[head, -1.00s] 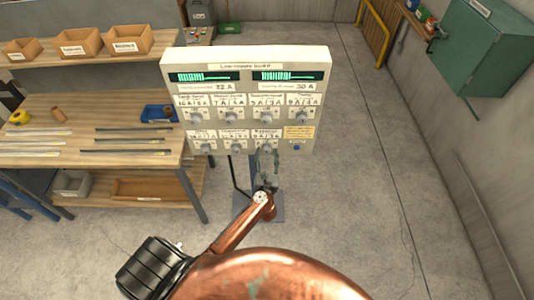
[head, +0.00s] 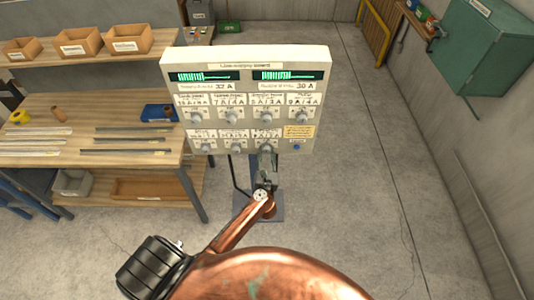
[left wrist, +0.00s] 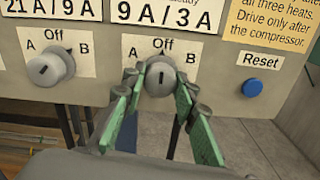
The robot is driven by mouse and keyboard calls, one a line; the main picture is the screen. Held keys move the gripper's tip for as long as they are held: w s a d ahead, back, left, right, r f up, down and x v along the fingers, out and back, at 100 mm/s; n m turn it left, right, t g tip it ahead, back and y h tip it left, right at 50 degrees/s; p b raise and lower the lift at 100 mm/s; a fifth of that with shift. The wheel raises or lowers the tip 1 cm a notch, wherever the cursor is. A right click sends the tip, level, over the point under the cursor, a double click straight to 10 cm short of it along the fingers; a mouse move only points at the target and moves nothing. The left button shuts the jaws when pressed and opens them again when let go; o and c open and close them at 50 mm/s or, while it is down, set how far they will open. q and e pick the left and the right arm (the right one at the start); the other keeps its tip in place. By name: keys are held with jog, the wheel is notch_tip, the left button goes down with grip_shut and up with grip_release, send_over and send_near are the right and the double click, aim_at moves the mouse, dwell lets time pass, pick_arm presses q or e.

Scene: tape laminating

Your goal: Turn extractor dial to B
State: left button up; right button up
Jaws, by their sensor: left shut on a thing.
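The line-supply board (head: 310,70) carries two rows of grey dials. The dial under my left gripper (head: 266,157) is the rightmost of the lower row; its name is too small to read surely. In the left wrist view this dial (left wrist: 160,73) has a label (left wrist: 188,48) with A at left, Off at top and B at right. Its dark mark looks upright, towards Off. My left gripper (left wrist: 160,88) is shut on the dial, one green-padded finger on each side. My right gripper is not in view.
A neighbouring dial (left wrist: 46,68) sits close on the left, and a blue Reset button (left wrist: 253,88) is on the right. A wooden workbench (head: 60,178) stands left of the board. A green cabinet (head: 485,50) hangs on the right wall. The floor right of the board is clear.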

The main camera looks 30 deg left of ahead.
pick_arm(q)
jog(key=shift+r+m+p, duration=0.1)
jog(key=shift+m+p, duration=0.4)
jog(key=shift+p, duration=0.1)
jog(key=m+p, duration=0.2)
jog(key=p, duration=0.1)
jog(key=shift+d+r+m, duration=0.1)
jog(key=shift+m, duration=0.3)
jog(key=m+p, duration=0.2)
jog(key=m, duration=0.1)
jog(key=shift+p, duration=0.4)
jog(key=shift+f+m+p, duration=0.2)
jog(key=shift+m+p, duration=0.45)
jog(key=shift+m, duration=0.35)
jog(key=o, duration=1.1)
jog(key=shift+o, duration=0.3)
